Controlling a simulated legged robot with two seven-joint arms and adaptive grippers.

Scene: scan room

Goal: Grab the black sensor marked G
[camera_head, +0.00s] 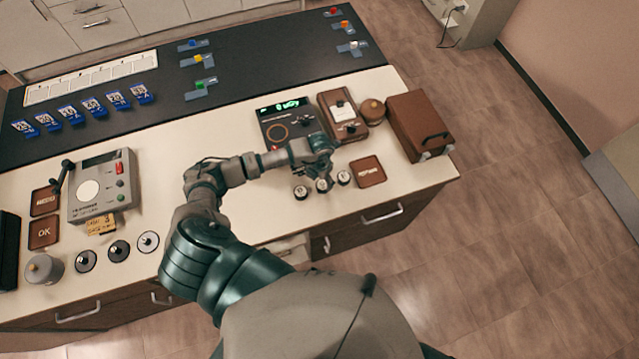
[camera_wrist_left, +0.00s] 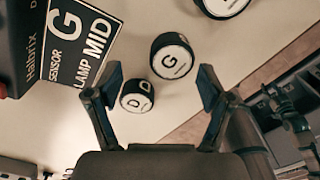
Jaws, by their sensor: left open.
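The black sensor marked G (camera_wrist_left: 172,56) is a short round piece with a white top, in the wrist view just beyond my left gripper's fingertips. It appears to be the middle of three small sensors in the head view (camera_head: 322,186), partly covered by my gripper. A sensor marked D (camera_wrist_left: 136,97) lies nearer, beside the left finger. A third sensor (camera_wrist_left: 222,6) is cut off at the top edge. My left gripper (camera_wrist_left: 160,82) is open and empty, over the row in the head view (camera_head: 322,174). My right gripper is not in view.
A brown square pad (camera_head: 368,171) lies right of the sensors, near the counter edge. A device with a green display (camera_head: 284,118) and a brown case (camera_head: 418,125) stand behind. Counter space (camera_head: 235,145) on the left is bare.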

